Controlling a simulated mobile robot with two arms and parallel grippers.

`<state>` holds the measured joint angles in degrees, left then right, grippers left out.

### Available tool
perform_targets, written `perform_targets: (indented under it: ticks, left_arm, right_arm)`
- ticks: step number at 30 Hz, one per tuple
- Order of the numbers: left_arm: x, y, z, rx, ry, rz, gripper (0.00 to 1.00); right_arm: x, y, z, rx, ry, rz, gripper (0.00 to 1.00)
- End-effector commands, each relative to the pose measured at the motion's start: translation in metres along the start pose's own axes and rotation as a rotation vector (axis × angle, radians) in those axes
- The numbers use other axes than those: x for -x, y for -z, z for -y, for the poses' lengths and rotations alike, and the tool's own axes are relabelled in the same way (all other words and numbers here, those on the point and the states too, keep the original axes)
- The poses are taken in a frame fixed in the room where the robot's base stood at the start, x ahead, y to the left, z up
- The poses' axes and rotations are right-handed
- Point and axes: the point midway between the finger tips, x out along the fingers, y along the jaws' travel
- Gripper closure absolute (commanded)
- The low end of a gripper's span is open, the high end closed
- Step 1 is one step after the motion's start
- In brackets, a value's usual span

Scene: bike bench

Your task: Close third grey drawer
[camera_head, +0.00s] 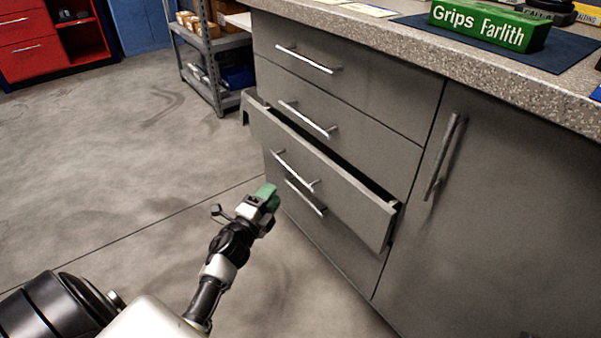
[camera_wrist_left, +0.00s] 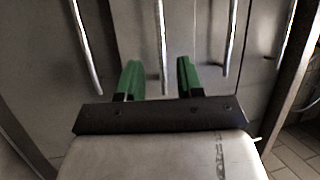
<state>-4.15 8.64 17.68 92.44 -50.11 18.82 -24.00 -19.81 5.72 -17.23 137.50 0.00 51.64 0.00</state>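The third grey drawer (camera_head: 335,186) is pulled partly out of the grey cabinet in the head view. A dark gap shows behind its front. Its metal bar handle (camera_head: 295,170) runs along the front. My left gripper (camera_head: 268,196), with green fingers, is in front of the drawer, near the handle's left end. In the left wrist view the two green fingers (camera_wrist_left: 159,80) are spread apart with nothing held between them. A metal bar handle (camera_wrist_left: 162,45) shows just beyond the gap between them. My right gripper is not in view.
Two shut drawers are above the open one (camera_head: 340,75), and a shut one is below. A cabinet door (camera_head: 490,220) stands to the right. The speckled worktop (camera_head: 400,40) holds a green Grips Farlith box (camera_head: 485,27). Concrete floor (camera_head: 110,150) is clear at left.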

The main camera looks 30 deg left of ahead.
Motion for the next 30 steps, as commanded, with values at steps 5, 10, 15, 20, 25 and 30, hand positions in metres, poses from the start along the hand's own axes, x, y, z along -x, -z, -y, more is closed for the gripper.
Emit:
perform_targets:
  ticks: [5,10,15,20,25,30]
  left_arm:
    - [-0.034,0.001,0.000,-0.005,0.004,-0.004,0.63]
    - [-0.066,0.001,0.000,-0.006,0.003,-0.004,0.63]
    - [-0.088,0.001,0.000,-0.005,0.002,-0.004,0.63]
    - [-0.096,0.001,0.000,-0.005,0.000,-0.003,0.63]
    - [-0.097,0.001,0.001,-0.006,0.000,-0.003,0.63]
    - [-0.097,0.001,0.001,-0.006,0.000,-0.003,0.76]
  right_arm:
    - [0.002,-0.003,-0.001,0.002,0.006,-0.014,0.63]
    - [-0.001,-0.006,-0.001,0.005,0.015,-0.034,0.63]
    - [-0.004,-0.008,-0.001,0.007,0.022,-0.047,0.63]
    - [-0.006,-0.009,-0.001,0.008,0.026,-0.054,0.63]
    - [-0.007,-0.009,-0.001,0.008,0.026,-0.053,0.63]
    - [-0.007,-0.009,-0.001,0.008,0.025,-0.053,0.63]
